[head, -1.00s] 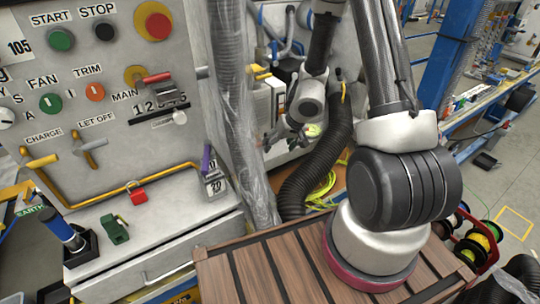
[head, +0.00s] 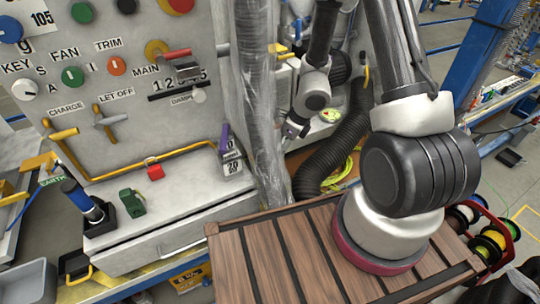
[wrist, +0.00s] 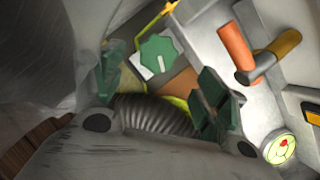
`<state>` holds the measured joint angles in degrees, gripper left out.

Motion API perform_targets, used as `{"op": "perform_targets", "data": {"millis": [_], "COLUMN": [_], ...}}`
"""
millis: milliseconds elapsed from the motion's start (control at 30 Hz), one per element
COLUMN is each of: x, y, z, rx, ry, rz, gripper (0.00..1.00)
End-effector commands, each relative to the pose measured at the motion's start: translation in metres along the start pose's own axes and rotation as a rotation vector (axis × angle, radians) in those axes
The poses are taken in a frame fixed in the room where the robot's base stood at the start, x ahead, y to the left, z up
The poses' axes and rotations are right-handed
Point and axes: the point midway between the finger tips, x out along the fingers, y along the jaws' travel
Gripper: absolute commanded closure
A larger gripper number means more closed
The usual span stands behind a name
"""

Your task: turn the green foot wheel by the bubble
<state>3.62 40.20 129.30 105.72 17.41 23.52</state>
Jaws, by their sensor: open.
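In the wrist view a green lobed wheel (wrist: 158,57) with a pale mark sits on a white plate, ahead of my gripper (wrist: 161,72). The two dark green finger pads stand wide apart on either side of it in the picture, with nothing between them; I cannot tell how far off the wheel is. A round yellow-green bubble (wrist: 280,148) with a red mark lies at the lower right, outside the right finger. In the head view my gripper (head: 292,130) is beside the bubble (head: 331,115), and the wheel cannot be made out.
An orange handle (wrist: 236,48) and a dark yellow one lie right of the wheel. A ribbed black hose (head: 340,150) and a plastic-wrapped column (head: 257,110) flank my gripper. The control panel (head: 120,75) stands left. The slatted wooden top (head: 285,260) is clear in front.

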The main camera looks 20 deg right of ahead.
Motion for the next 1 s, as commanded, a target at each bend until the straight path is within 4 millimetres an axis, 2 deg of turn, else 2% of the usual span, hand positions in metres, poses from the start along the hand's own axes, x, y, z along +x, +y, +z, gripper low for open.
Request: {"op": "perform_targets", "data": {"millis": [167, 400, 600, 933, 967, 1000], "x": [0.009, 0.048, 0.073, 0.079, 0.079, 0.079], "y": [0.003, 0.003, 0.002, 0.002, 0.002, 0.002], "z": [-0.001, -0.001, 0.000, 0.000, 0.000, 0.000], "rx": [0.062, 0.061, 0.058, 0.056, 0.056, 0.056], "ry": [0.003, 0.003, 0.001, 0.001, 0.001, 0.001], "rz": [0.006, 0.007, 0.005, 0.003, 0.003, 0.003], "gripper": [0.26, 0.26, 0.26, 0.26, 0.28, 0.35]}}
